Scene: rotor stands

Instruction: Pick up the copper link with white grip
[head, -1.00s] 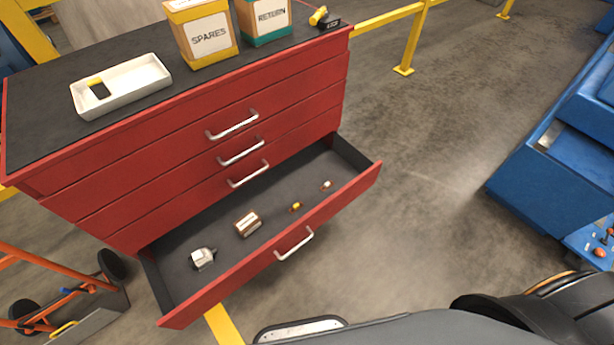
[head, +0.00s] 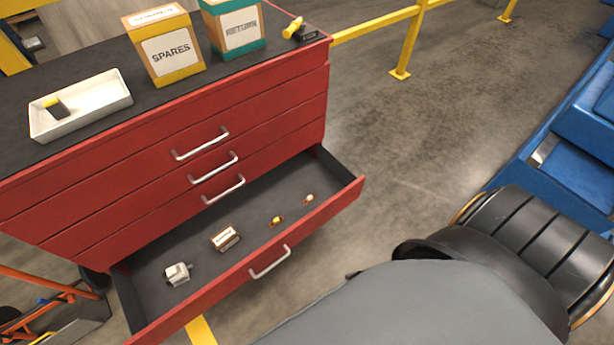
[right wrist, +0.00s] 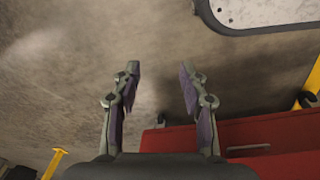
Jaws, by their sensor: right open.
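The open bottom drawer (head: 325,216) of the red cabinet holds several small parts in a row. The one at its right end is a small copper-coloured piece with a whitish part (head: 309,199), lying on the dark drawer floor; it is too small to make out fully. Next to it lies a similar small piece with a yellow part (head: 276,220). My right gripper (right wrist: 160,75) is open and empty in the right wrist view, over bare concrete floor. It is not seen in the head view. My left gripper is in neither view.
A larger copper-and-white block (head: 225,238) and a grey metal part (head: 178,274) also lie in the drawer. The cabinet top holds a white tray (head: 80,108), a SPARES box (head: 168,52) and a RETURN box (head: 240,36). Blue equipment (head: 565,170) stands right.

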